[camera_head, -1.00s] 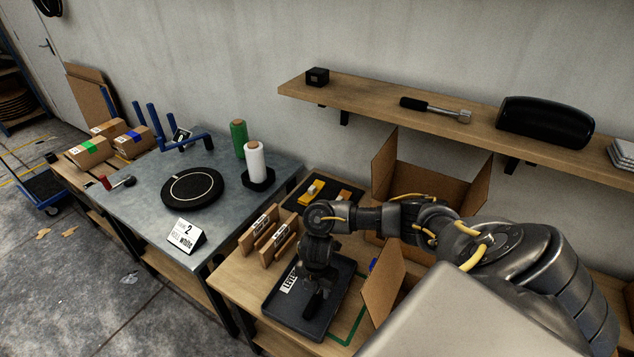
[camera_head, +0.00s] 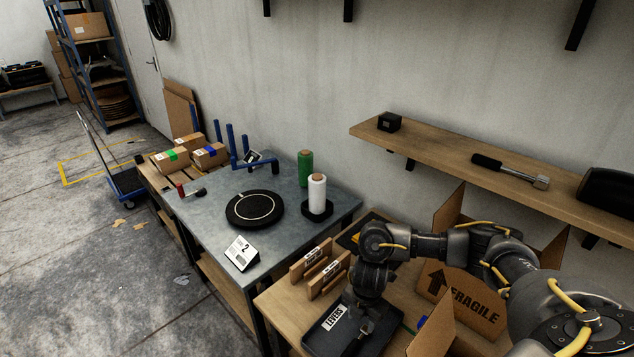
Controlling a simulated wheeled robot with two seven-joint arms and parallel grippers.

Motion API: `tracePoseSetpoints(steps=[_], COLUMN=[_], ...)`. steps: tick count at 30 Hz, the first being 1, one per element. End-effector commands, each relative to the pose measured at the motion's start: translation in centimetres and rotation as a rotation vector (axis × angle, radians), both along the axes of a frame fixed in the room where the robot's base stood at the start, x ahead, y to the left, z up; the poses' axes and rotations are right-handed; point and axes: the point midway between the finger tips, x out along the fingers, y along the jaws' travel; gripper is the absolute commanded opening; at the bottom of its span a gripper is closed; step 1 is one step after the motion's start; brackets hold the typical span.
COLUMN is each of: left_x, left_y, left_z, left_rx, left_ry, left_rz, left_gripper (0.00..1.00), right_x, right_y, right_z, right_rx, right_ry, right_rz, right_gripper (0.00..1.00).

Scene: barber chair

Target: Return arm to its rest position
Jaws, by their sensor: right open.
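My right arm comes in from the lower right and reaches over the open cardboard box marked FRAGILE (camera_head: 462,300). My right gripper (camera_head: 357,338) points down over the black tray labelled LEVERS (camera_head: 325,338). Its jaws are open, and the dark fingers are hard to make out against the tray. I see nothing held between them. My left gripper and arm are not in view.
Wooden holders (camera_head: 318,266) stand left of the tray. The grey table (camera_head: 215,215) holds a round black disc (camera_head: 255,208), a white roll (camera_head: 317,192) and a green roll (camera_head: 305,166). A wall shelf (camera_head: 440,150) runs above the box.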

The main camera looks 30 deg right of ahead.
Motion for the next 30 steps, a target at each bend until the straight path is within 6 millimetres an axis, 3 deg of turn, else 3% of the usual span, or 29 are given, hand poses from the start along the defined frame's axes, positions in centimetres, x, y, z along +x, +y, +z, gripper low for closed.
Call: tracePoseSetpoints(steps=[10, 18, 24, 30], left_x=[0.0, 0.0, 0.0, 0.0], left_y=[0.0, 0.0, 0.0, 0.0], left_z=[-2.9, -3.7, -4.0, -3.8], left_rx=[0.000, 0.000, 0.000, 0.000], left_ry=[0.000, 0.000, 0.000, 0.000], left_rz=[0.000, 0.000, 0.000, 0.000], left_gripper=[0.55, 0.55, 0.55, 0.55], right_x=[-0.3, -0.1, -0.1, -0.1], right_y=[0.1, 0.0, 0.0, 0.0], right_z=[-6.5, -10.4, -11.8, -11.6], right_rx=[0.002, 0.000, -0.001, 0.000], right_ry=[0.006, 0.004, 0.002, 0.001], right_rz=[-0.004, -0.002, 0.000, 0.000], right_gripper=[0.46, 0.46, 0.46, 0.46])
